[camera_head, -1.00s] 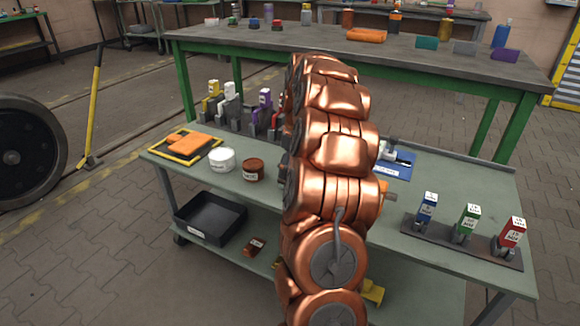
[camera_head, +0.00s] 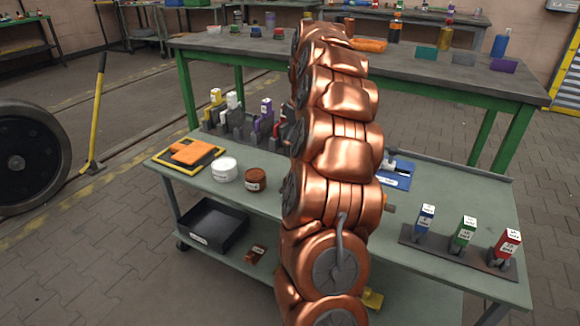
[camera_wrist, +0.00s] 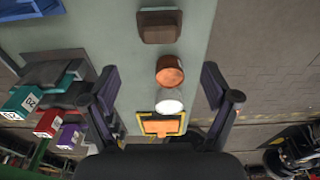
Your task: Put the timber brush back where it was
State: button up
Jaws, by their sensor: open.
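A brown wooden-looking block (camera_wrist: 158,26), which may be the timber brush, lies on the cart top (camera_wrist: 190,40) at the top of the wrist view. Its bristles cannot be made out. In the head view my copper arm covers that part of the cart. My gripper (camera_wrist: 160,88) is open and empty, its two dark fingers wide apart above the cart. The brown tin and white tub show between the fingers; the block lies above them in the picture. The gripper is hidden behind my arm in the head view.
The brown tin (camera_head: 255,180), white tub (camera_head: 224,170) and orange cloth on a yellow-edged mat (camera_head: 190,153) stand left of my arm. Racked coloured blocks (camera_head: 265,116) stand behind. A blue tray (camera_head: 398,180) and labelled blocks (camera_head: 463,233) are right. A black bin (camera_head: 212,224) sits below.

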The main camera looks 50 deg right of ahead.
jog(key=s+a+f+g+y, duration=0.1)
jog(key=s+a, duration=0.2)
jog(key=a, duration=1)
jog(key=s+a+g, duration=0.1)
jog(key=s+a, duration=0.3)
jog(key=a, duration=0.9)
jog(key=s+a+f+m+g, duration=0.1)
jog(key=s+a+f, duration=0.1)
jog(key=s+a, duration=0.2)
jog(key=s+a+f+m+g+h, duration=0.1)
jog(key=s+a+f, duration=0.2)
jog(key=s, duration=0.8)
jog(key=s+a+f+m+g, duration=0.1)
jog(key=s+a+f, duration=0.1)
jog(key=s+a, duration=0.3)
jog(key=s, duration=0.3)
jog(key=shift+s+a+f, duration=0.2)
jog(key=shift+a, duration=0.05)
